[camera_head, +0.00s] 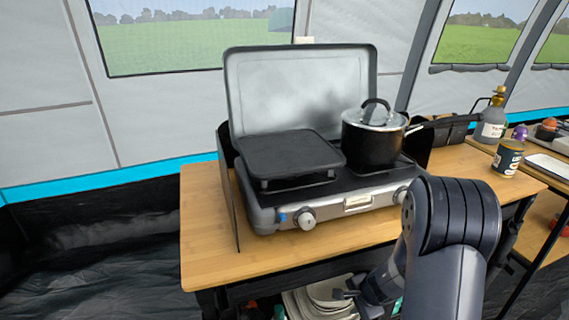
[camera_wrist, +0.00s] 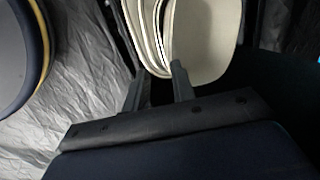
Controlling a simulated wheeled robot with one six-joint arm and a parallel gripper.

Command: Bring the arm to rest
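My arm (camera_head: 452,230) reaches in from the lower right of the head view and bends down in front of the wooden table. My gripper (camera_head: 345,292) shows low in the head view, below the table top and next to pale dishes (camera_head: 325,296).
The wooden table (camera_head: 210,235) bears a camping stove (camera_head: 350,205) with a lidded pot (camera_head: 372,145) and a dark griddle (camera_head: 290,155). Dark floor (camera_head: 90,260) at left is clear.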

